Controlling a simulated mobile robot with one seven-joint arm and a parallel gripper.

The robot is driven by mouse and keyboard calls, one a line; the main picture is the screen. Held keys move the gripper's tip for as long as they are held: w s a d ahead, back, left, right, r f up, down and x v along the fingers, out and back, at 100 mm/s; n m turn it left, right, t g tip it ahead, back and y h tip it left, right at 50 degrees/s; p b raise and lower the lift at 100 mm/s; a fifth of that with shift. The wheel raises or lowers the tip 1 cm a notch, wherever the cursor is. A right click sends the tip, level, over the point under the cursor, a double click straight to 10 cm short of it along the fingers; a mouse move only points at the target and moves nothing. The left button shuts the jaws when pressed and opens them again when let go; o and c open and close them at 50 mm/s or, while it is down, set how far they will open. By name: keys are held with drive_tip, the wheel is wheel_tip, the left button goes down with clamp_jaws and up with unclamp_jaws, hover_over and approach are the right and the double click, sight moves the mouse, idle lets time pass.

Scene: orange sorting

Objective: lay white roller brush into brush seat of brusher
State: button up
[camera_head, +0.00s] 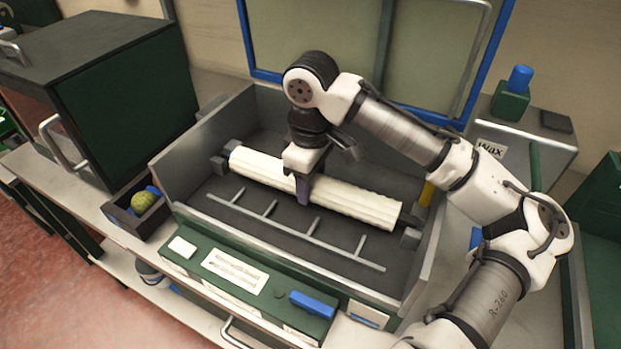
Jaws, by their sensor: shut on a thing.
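The white roller brush (352,201) lies lengthwise inside the brusher (163,180), an open grey box with a green front. My gripper (303,188) is above the brush's middle, shut on it from above. The brush's left end is at a grey end block (218,164), and its right end is close to another grey block (411,238). I cannot tell whether the brush rests fully in the brush seat or is held slightly above it. My gripper hides part of the brush's middle.
A grey rack with several prongs (290,232) runs along the front of the box floor. The blue-framed lid (247,45) stands open behind. A small dark bin with a yellow-green ball (143,202) is at left. A green cabinet (130,85) stands farther left, a wax box (520,140) at right.

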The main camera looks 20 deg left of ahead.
drive_tip(key=o, duration=1)
wheel_tip(320, 180, up, 14)
drive_tip(key=shift+s, duration=0.15)
